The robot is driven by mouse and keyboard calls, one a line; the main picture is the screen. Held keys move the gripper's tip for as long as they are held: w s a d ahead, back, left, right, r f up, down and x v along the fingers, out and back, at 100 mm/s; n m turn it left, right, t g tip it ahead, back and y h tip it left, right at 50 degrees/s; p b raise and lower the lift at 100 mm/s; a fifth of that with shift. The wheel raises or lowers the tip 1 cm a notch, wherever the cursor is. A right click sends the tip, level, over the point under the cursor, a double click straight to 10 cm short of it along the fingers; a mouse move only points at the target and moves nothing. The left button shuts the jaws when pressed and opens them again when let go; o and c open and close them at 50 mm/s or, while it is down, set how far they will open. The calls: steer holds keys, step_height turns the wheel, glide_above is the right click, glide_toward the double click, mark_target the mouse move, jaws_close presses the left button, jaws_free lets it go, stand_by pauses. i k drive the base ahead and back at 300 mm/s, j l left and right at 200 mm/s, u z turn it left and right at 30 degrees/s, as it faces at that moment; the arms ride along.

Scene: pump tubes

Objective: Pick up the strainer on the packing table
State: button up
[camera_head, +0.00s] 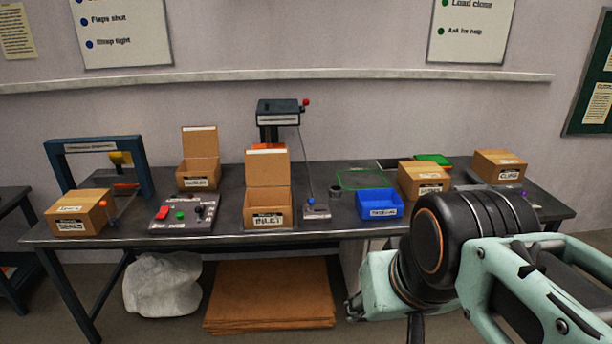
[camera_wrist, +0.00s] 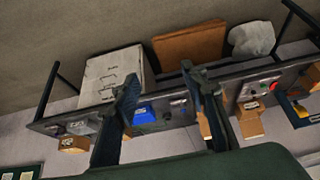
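I cannot clearly pick out a strainer. My arm covers the table's right front in the head view. My gripper (camera_wrist: 160,75) shows in the wrist view with its two dark fingers spread apart and nothing between them. It is away from the table, which appears upside down beyond the fingers. The blue bin shows between them (camera_wrist: 144,114).
Open cartons (camera_head: 198,172), including the INLET carton (camera_head: 267,207), stand on the table. Closed boxes (camera_head: 78,213) (camera_head: 423,180) (camera_head: 499,167) stand left and right. A button panel (camera_head: 184,214) and a black-topped post device (camera_head: 278,112) also stand there. Flat cardboard (camera_head: 270,295) lies below.

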mark_target(335, 190)
steer(key=i+l, duration=0.15)
steer(key=i, duration=0.4)
steer(key=i+l, duration=0.1)
steer(key=i, duration=0.45)
